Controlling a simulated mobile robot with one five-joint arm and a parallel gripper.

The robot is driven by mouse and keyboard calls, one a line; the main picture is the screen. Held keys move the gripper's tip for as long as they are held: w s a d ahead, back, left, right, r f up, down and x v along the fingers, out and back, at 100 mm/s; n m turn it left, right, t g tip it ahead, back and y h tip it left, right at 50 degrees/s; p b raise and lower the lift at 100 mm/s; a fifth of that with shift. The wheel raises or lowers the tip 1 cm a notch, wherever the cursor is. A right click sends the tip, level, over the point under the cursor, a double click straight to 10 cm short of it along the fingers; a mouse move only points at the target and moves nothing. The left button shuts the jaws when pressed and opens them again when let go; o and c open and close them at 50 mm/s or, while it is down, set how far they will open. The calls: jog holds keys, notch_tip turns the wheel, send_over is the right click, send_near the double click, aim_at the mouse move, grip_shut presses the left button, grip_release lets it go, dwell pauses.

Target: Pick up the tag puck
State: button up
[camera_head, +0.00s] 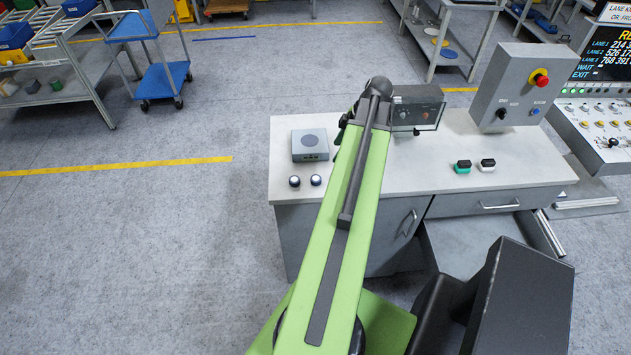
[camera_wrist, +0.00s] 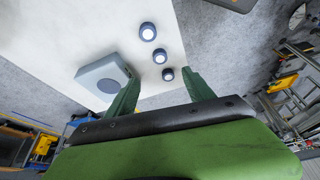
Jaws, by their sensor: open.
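Small round pucks with dark rims and pale tops lie on the white bench top. In the wrist view there are three in a slanting row: a far puck (camera_wrist: 148,31), a middle puck (camera_wrist: 160,56) and a near puck (camera_wrist: 168,74). I cannot tell them apart by look. The head view shows two, a left puck (camera_head: 295,181) and a right puck (camera_head: 316,180); my arm may hide the third. My gripper (camera_wrist: 160,75) is open and empty, its green fingers spread. The near puck appears between the fingertips in the picture; the height gap is unclear.
A grey box with a round disc (camera_head: 310,144) stands beside the pucks; in the wrist view it (camera_wrist: 104,80) is close to the left finger.

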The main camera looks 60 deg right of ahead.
jog(key=b, duration=0.9)
send_over(317, 178)
jog(key=s+d, duration=0.1)
jog(key=s, duration=0.2)
notch_tip(317, 178, down, 10)
jog(key=shift+w+d+f, duration=0.1)
jog(key=shift+f, duration=0.1)
jog(key=shift+w+r, duration=0.1)
jog(key=b+x, duration=0.4)
jog(key=x, duration=0.1)
jog(key=shift+w+b, duration=0.2)
jog(key=shift+b, duration=0.2)
grip_shut()
